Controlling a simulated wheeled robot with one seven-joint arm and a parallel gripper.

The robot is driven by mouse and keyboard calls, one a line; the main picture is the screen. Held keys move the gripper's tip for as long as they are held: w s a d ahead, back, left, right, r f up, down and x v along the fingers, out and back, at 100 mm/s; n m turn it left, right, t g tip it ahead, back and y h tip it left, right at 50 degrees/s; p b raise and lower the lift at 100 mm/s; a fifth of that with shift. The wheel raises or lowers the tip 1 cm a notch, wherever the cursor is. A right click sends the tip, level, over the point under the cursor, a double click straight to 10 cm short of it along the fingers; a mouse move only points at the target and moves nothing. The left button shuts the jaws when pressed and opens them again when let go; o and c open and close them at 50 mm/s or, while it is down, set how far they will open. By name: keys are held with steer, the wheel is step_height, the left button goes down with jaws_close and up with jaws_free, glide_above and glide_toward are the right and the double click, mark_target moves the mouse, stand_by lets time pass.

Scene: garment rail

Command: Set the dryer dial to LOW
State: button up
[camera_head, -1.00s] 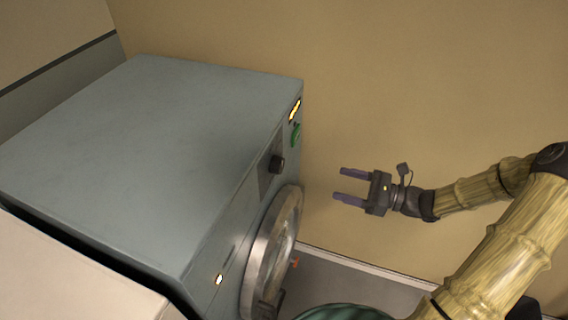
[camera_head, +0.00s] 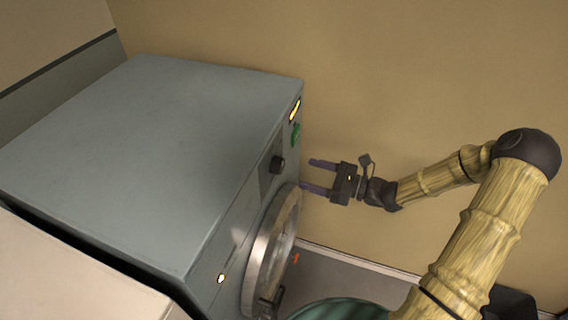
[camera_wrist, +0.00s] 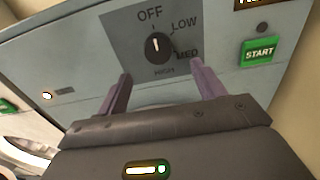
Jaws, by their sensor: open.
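The dryer (camera_head: 160,130) is a grey-blue machine with a round door on its front. Its black dial (camera_head: 277,164) sits on a dark panel on the front face.
A green START button (camera_wrist: 260,50) lies right of the dial panel, with a lit display (camera_head: 295,110) above it. The round door (camera_head: 272,250) is below the dial. A pale cabinet (camera_head: 70,270) stands at lower left. The wall side is clear.

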mark_target(282, 167)
steer(key=p+x, duration=0.2)
steer(key=x, duration=0.6)
steer(key=shift+a, duration=0.4)
steer(key=c, duration=1)
